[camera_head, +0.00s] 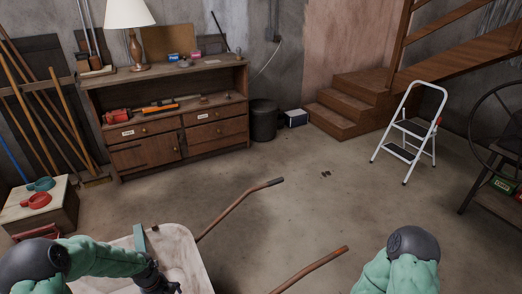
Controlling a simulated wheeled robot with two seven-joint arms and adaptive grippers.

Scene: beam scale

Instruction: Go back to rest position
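My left arm (100,258) comes in from the lower left and bends over a white wheelbarrow tray (185,245). My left gripper (165,286) is dark and sits at the bottom edge, over the tray, partly cut off. I cannot tell whether its fingers are open or shut, or whether it holds anything. My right arm (400,272) shows at the bottom right as a green link with a dark round joint cap. My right gripper is out of the frame.
The wheelbarrow's wooden handles (240,208) (312,268) stretch into the floor space between my arms. A wooden crate with red and teal pans (40,201) stands at the left. A wooden cabinet (170,140), a white step stool (408,140) and stairs stand farther back. The middle floor is mostly clear.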

